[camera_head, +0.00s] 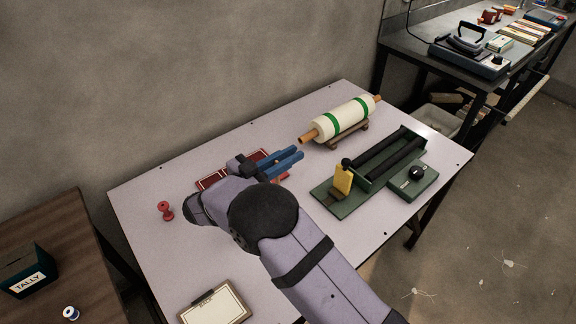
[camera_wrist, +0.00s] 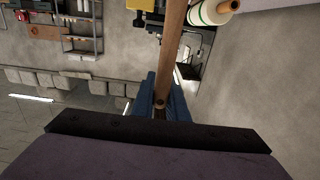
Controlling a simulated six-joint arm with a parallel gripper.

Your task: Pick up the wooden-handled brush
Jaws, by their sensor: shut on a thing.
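The wooden-handled brush (camera_wrist: 173,45) shows in the wrist view as a long brown wooden handle running up from between the blue fingers to the top edge. Its bristle end is not visible there. My gripper (camera_wrist: 162,92) is shut on this handle, with one finger on each side. In the head view my gripper (camera_head: 294,157) is over the back middle of the pale table, above a red panel with a white border (camera_head: 212,180). The brush is mostly hidden there by my fingers and wrist.
On the table (camera_head: 150,245) are a cream roller with green bands (camera_head: 345,118) on a wooden cradle, a green roller device (camera_head: 385,160) with a yellow part, a red spool (camera_head: 165,211) and a clipboard (camera_head: 215,306).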

